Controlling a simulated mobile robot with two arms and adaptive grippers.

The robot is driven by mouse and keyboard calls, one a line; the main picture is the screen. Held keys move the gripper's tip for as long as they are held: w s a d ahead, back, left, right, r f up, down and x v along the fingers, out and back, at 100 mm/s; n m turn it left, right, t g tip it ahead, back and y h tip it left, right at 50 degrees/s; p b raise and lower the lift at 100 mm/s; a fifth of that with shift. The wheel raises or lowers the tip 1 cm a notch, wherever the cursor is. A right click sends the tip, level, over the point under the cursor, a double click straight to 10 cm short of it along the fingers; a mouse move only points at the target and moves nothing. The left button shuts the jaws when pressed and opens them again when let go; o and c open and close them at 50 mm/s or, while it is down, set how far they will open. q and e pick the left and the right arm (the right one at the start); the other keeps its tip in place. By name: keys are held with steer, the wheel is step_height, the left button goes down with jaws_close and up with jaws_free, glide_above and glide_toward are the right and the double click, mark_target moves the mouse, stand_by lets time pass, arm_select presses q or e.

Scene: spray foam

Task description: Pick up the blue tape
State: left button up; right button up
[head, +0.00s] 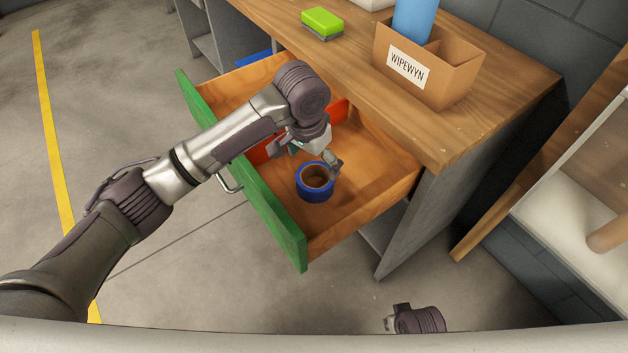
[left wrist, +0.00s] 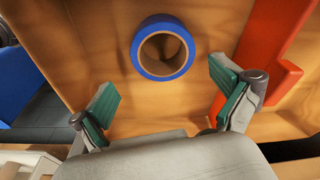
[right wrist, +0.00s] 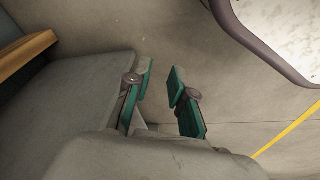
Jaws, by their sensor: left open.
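The blue tape (head: 316,195) is a roll with a brown core. It lies flat in the open drawer with the green front (head: 245,178). My left gripper (head: 305,158) is open and empty above the drawer, close over the tape. In the left wrist view the tape (left wrist: 137,52) shows beyond the spread green fingertips (left wrist: 160,85), roughly between them but farther up. My right gripper (right wrist: 160,80) is low, away from the drawer. Its fingers stand a small gap apart with nothing between them. In the head view only part of it shows at the bottom edge.
A red object (left wrist: 266,65) lies in the drawer beside the tape. The wooden worktop (head: 345,68) overhangs the drawer's back. On it are a green sponge (head: 322,20) and a cardboard box (head: 448,78) labelled WIPEWYN. A white shelf (head: 575,195) stands at the right.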

mark_target(317, 186)
arm_select(q)
steer(key=f, duration=0.3)
steer(key=shift+w+d+f+b, duration=0.1)
steer(key=shift+w+f+b, duration=0.15)
steer(key=shift+f+b, duration=0.1)
steer(key=f, duration=0.1)
steer(key=f+b, duration=0.1)
steer(key=f, duration=0.2)
steer(key=shift+w+f, duration=0.1)
steer(key=shift+w, duration=0.25)
steer(key=shift+f, duration=0.2)
steer(key=shift+d, duration=0.1)
steer(key=c, duration=1)
steer(key=shift+c, duration=0.2)
arm_select(e)
step_height(317, 186, up, 8)
steer(key=w, duration=0.1)
steer(key=shift+w, duration=0.4)
arm_select(q)
steer(key=shift+r, duration=0.2)
